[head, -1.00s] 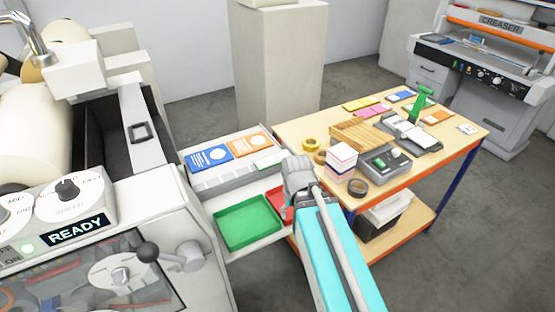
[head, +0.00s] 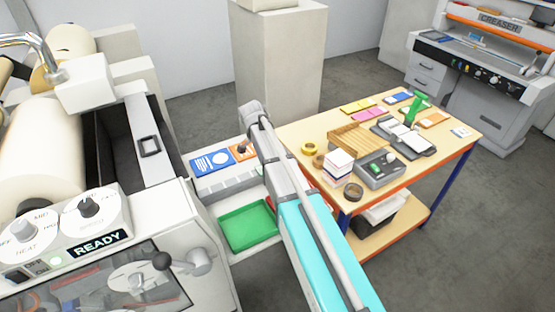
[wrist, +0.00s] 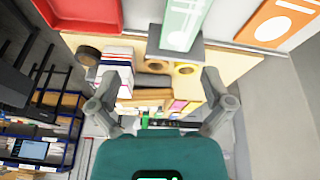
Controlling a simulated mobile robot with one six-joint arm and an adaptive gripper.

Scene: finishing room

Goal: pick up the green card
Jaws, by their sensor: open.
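The green card (wrist: 185,22), pale green with white marks, shows at the top middle of the wrist view, cut off by the upper edge. It lies on a grey support beside the orange card (wrist: 278,20). In the head view my arm hides it. My gripper (wrist: 160,98) is open and empty, its two fingers spread wide. In the picture the card is above and between the fingers, apart from them.
In the head view, a blue card (head: 212,162) and the orange card (head: 240,152) lie on the machine's shelf. A green tray (head: 248,228) is below. A wooden table (head: 310,131) with stationery stands to the right. The wrist view shows a red tray (wrist: 58,14).

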